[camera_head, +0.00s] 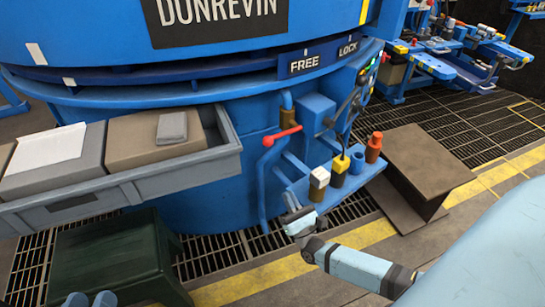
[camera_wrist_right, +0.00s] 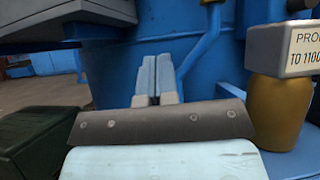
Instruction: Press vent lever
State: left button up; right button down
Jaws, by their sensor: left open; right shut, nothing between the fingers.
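The lever with a red handle (camera_head: 283,135) stands on a bent blue pipe (camera_head: 263,185) at the front of the blue furnace drum (camera_head: 200,200); I take it to be the vent lever. My right gripper (camera_head: 288,198) is shut and empty, low in front of the pipe, below the red handle and apart from it. In the right wrist view, its closed fingers (camera_wrist_right: 156,75) point at the drum, with the bent blue pipe (camera_wrist_right: 205,45) just right of them; the red handle is out of that view. My left gripper (camera_head: 90,299) shows only its fingertips at the bottom left edge, spread apart.
A grey tray (camera_head: 200,170) with boxes juts out left, above a dark green box (camera_head: 110,255). A brown stand (camera_head: 425,165) is at right.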

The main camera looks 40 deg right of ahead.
pick_arm(q)
jog(key=shift+w+a+m+t+b, duration=0.5)
jog(key=shift+w+m+b, duration=0.3)
jog(key=shift+b, duration=0.5)
pick_arm(e)
jog(key=s+a+r+x, duration=0.1)
jog(key=r+x, duration=0.1)
jog(key=x, duration=1.1)
jog(key=shift+s+d, duration=0.3)
pick_arm(q)
jog(key=shift+d+r, duration=0.1)
jog(key=shift+r, duration=0.05)
pick_arm(e)
jog(key=shift+r, duration=0.15)
